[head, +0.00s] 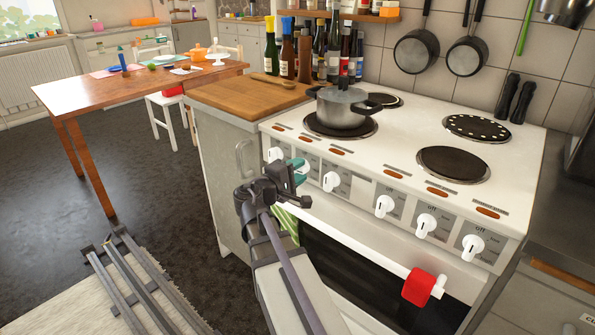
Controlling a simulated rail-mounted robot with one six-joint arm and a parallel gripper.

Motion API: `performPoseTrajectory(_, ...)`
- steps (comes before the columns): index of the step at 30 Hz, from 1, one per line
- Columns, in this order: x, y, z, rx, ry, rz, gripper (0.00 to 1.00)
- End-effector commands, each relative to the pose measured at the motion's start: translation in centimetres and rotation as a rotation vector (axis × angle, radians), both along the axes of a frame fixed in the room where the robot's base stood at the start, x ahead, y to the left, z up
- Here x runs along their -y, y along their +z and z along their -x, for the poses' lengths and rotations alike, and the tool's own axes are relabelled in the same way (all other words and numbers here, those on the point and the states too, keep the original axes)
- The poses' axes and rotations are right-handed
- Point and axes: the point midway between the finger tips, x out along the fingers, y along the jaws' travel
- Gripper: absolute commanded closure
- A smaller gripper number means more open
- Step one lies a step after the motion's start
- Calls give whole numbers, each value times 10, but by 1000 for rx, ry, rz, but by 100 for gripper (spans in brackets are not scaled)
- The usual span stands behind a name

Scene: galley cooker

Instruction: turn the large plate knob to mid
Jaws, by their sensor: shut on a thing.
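The white cooker (400,150) has a row of white knobs along its sloping front panel. My gripper (299,170), with teal fingertips, is at the second knob place from the left, with its jaws shut on that knob. The jaws hide the knob, so its pointer and setting cannot be seen. I take it to be the large plate knob, but its label is too small to read. The leftmost knob (274,155) is just left of the jaws, and another knob (330,181) is to their right.
A lidded pot (342,107) stands on the front left plate. Other knobs (384,205) continue to the right. A red cloth (419,287) hangs on the oven rail, and a green striped towel (285,222) hangs below my gripper. A wooden worktop (240,97) adjoins on the left.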

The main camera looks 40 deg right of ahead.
Motion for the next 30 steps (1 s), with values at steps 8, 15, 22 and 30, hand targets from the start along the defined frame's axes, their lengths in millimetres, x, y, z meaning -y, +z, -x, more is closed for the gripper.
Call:
performPoseTrajectory(8, 0, -1, 0, 110, 0, -16, 87)
performPoseTrajectory(15, 0, -1, 0, 137, 0, -19, 87)
performPoseTrajectory(22, 0, -1, 0, 137, 0, -19, 87)
performPoseTrajectory(30, 0, -1, 0, 136, 0, -19, 52)
